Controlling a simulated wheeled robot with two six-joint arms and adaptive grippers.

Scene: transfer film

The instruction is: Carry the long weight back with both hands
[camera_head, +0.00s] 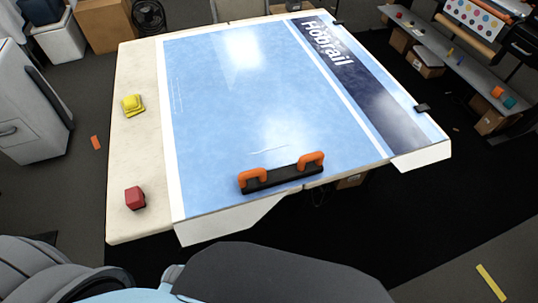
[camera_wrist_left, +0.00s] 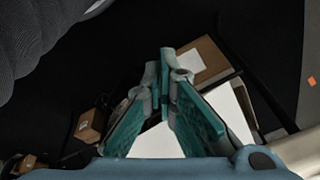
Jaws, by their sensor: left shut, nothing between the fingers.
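The long weight (camera_head: 282,178) is a dark bar with two upright orange handles. In the head view it lies on the blue film (camera_head: 240,115) along its front edge, slightly slanted. No gripper touches it. My left gripper (camera_wrist_left: 165,62) shows only in the left wrist view. Its teal-padded fingers meet at the tips and hold nothing. The weight does not show in that view. My right gripper is not in view.
The film lies over a cream table (camera_head: 135,150), with white flaps hanging at the front. A yellow object (camera_head: 132,105) and a red block (camera_head: 135,198) sit on the table's left strip. Dark clips (camera_head: 422,108) sit at the film's right edge. Boxes (camera_wrist_left: 205,60) stand below.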

